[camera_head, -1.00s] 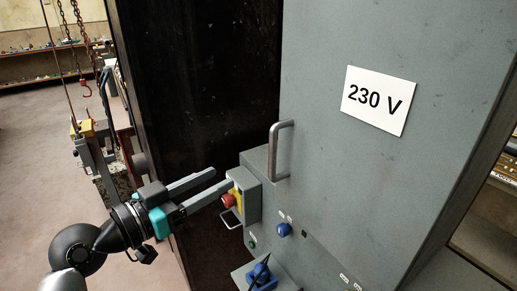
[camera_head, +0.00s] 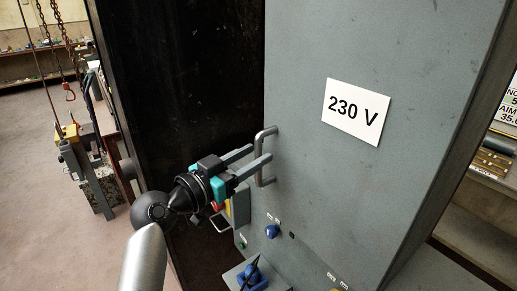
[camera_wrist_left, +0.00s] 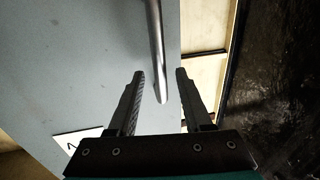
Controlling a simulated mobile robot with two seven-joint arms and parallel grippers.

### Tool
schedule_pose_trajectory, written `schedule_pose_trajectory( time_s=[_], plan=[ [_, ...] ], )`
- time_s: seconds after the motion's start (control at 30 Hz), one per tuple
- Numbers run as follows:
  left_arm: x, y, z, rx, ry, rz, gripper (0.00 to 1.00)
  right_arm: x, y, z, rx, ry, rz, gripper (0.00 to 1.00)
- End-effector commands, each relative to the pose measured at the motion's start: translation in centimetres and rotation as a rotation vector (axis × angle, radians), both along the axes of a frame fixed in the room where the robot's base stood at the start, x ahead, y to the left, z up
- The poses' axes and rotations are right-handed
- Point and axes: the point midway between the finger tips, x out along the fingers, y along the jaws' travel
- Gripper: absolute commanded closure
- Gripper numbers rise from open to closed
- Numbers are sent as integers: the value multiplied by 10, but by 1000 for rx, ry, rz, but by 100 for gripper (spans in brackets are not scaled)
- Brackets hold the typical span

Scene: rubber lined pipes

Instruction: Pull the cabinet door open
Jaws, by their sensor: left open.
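The grey cabinet door (camera_head: 300,80) fills the middle of the head view and carries a white "230 V" label (camera_head: 357,111). A bent metal bar handle (camera_head: 258,150) stands out near its left edge. My left gripper (camera_head: 258,158) is open at the handle, coming from the left. In the left wrist view the handle (camera_wrist_left: 157,50) reaches down between the two open fingers (camera_wrist_left: 160,75), with space showing on both sides. The head view does not clearly show whether a finger touches it. My right gripper is not in view.
Below the handle are a yellow and red switch box (camera_head: 240,205), a blue knob (camera_head: 271,231) and a blue plug (camera_head: 252,278). A dark panel (camera_head: 180,80) stands left of the door. Chains with a hook (camera_head: 69,92) hang at the left.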

Motion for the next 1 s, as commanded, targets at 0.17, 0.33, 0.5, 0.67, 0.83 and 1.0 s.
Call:
schedule_pose_trajectory(
  time_s=[0.17,0.33,0.5,0.67,0.83,1.0],
  plan=[
    [12,-11,0,-1,0,1,50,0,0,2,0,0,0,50],
    [16,-14,0,0,0,1,50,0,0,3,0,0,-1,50],
    [16,-15,0,0,0,1,50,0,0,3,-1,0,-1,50],
    [16,-14,0,0,0,1,62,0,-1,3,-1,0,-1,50],
    [16,-14,-1,1,1,1,81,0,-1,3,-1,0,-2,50],
    [16,-14,-1,0,1,1,100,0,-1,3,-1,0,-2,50]
  ],
)
